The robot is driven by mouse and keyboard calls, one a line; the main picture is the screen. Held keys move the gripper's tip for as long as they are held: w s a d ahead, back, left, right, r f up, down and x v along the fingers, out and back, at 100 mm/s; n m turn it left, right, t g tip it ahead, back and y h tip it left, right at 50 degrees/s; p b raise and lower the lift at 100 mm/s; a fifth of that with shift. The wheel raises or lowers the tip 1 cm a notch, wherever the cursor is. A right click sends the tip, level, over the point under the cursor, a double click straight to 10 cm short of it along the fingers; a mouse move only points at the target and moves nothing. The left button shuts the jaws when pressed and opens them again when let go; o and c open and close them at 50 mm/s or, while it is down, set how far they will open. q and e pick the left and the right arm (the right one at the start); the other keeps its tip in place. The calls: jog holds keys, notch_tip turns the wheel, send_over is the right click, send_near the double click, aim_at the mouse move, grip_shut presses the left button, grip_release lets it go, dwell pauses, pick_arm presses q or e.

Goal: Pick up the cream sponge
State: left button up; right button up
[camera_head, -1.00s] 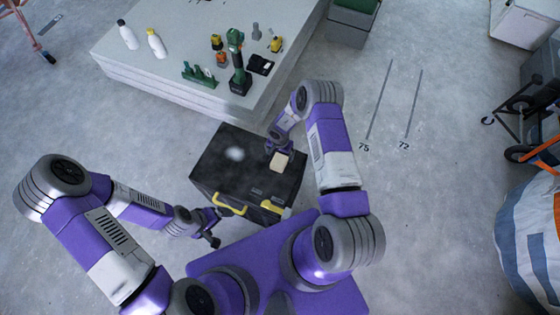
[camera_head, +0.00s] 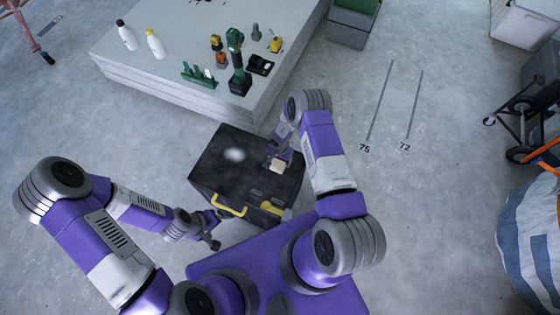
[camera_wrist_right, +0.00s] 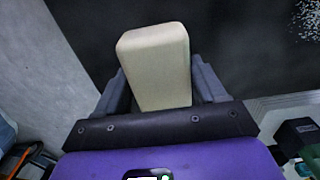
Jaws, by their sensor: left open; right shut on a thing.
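The cream sponge (camera_head: 278,166) is over the right part of the black toolbox's top in the head view. My right gripper (camera_head: 277,160) is shut on it. In the right wrist view the sponge (camera_wrist_right: 155,65) sits between the two fingers of the right gripper (camera_wrist_right: 160,90), with the dark box top behind it. I cannot tell for sure whether the sponge still touches the box. My left gripper (camera_head: 214,230) is open and empty, to the left of the box's front.
The black toolbox (camera_head: 215,170) with a yellow handle (camera_head: 230,205) stands on the floor. Behind it, a stack of grey panels (camera_head: 160,85) carries bottles, a green drill (camera_head: 238,70) and other tools. A striped bag (camera_head: 530,235) and a cart stand at the right. Floor between is clear.

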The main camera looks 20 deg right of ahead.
jog(key=shift+r, duration=0.1)
notch_tip(320, 180, up, 10)
jog(key=p, duration=0.3)
